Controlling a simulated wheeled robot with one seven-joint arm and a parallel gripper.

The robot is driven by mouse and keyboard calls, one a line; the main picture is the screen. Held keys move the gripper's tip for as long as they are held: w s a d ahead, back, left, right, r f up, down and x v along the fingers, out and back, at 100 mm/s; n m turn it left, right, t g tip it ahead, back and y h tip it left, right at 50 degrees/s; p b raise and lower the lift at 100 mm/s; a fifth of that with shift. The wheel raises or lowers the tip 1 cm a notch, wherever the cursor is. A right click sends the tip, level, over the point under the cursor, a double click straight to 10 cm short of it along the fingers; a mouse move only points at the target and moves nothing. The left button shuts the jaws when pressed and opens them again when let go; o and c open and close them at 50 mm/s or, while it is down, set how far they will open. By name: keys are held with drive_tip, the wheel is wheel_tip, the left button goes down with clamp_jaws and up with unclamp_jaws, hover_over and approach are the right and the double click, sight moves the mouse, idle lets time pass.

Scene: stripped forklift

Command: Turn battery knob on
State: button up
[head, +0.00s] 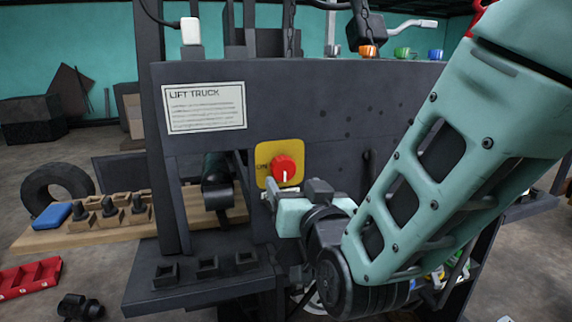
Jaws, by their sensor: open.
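The battery knob (284,168) is round and red with a white mark pointing down. It sits on a yellow plate (263,179) with "ON" lettered at its left, on the dark front panel of the forklift (335,120). My gripper (268,197) is just below the knob, at the plate's lower edge. The picture does not show clearly whether it touches the plate. Its jaws are open and hold nothing that I can see. My pale green arm comes in from the right and hides part of the panel.
A "LIFT TRUCK" sign (205,107) is on the panel's upper left. A dark shelf with square sockets (207,266) juts out below. A wooden board (85,237) with blocks and a blue box (52,215) lies left. Cups (403,53) stand on top.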

sight(285, 171)
drive_tip(key=x, duration=0.6)
drive_tip(key=shift+w+p, duration=0.3)
drive_tip(key=shift+p, duration=0.1)
drive_tip(key=c, duration=1)
